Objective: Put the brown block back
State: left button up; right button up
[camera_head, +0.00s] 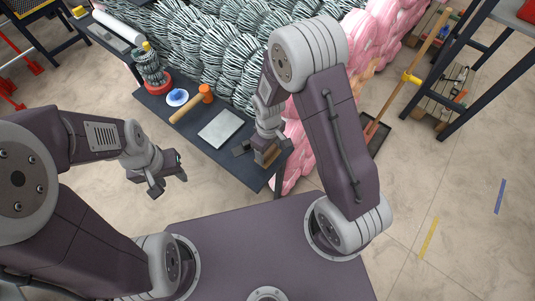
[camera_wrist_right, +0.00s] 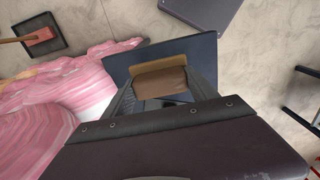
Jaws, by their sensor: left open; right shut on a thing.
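The brown block (camera_wrist_right: 160,84) is between the two fingers of my right gripper (camera_wrist_right: 162,92) in the right wrist view. My right gripper (camera_head: 259,153) is shut on it at the right end of the dark table in the head view. A tan strip (camera_wrist_right: 155,67) shows along the block's far side; I cannot tell whether it is part of the block or a separate thing. Whether the block touches the table is unclear. My left gripper (camera_head: 170,180) is open and empty, over the floor left of the table.
The dark table (camera_head: 188,135) carries a grey plate (camera_head: 220,128), a mallet with an orange head (camera_head: 206,94), a blue item on a white dish (camera_head: 177,97) and a wire spool on a red base (camera_head: 154,83). Large wire coils and pink bundles (camera_wrist_right: 55,95) stand close behind it.

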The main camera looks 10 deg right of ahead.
aim_at(268, 156)
jog(key=shift+f, duration=1.55)
jog(key=shift+w+f, duration=0.15)
jog(key=shift+f, duration=0.2)
jog(key=shift+f, duration=0.3)
jog(key=o, duration=1.5)
jog(key=shift+c, duration=0.2)
